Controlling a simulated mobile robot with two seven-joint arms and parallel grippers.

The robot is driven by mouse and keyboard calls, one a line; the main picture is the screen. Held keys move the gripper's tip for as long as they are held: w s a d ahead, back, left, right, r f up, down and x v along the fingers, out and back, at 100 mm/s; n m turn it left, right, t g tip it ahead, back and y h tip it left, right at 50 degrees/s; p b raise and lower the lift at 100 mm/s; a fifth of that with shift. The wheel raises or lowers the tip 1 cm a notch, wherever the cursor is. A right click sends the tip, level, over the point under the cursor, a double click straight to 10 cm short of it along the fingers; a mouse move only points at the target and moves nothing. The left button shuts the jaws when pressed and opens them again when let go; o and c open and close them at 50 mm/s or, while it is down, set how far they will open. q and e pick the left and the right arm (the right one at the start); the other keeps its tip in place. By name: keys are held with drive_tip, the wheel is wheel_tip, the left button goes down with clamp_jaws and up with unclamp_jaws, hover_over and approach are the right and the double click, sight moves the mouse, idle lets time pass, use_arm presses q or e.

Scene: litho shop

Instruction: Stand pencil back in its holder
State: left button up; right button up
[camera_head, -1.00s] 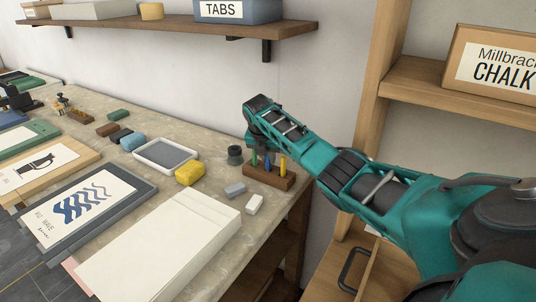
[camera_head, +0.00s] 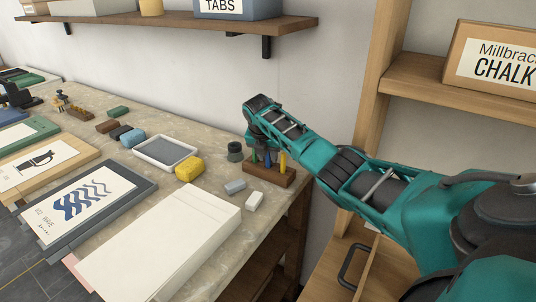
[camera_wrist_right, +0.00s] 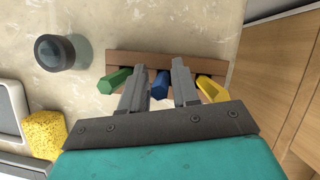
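The pencil holder is a brown wooden block (camera_head: 280,177) at the right end of the worktop; it also shows in the right wrist view (camera_wrist_right: 120,58). A green pencil (camera_wrist_right: 113,80), a blue pencil (camera_wrist_right: 159,86) and a yellow pencil (camera_wrist_right: 211,89) stand in it, side by side. My right gripper (camera_wrist_right: 159,66) is over the holder, one finger on each side of the blue pencil. Narrow gaps show between the fingers and this pencil, so the gripper looks open. In the head view my right wrist hides part of the fingers. My left gripper is not in view.
A dark round jar (camera_head: 235,151) stands left of the holder. A paper stack (camera_head: 160,245) fills the front. Shelving (camera_head: 415,85) stands at right.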

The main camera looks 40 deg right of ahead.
drive_tip(key=shift+o, duration=1.2)
drive_tip(key=shift+r, duration=0.1)
drive_tip(key=v, duration=1.2)
drive_tip(key=shift+a+r, duration=0.15)
drive_tip(key=shift+r, duration=0.2)
drive_tip(key=shift+s+f, duration=0.1)
drive_tip(key=shift+s, duration=0.05)
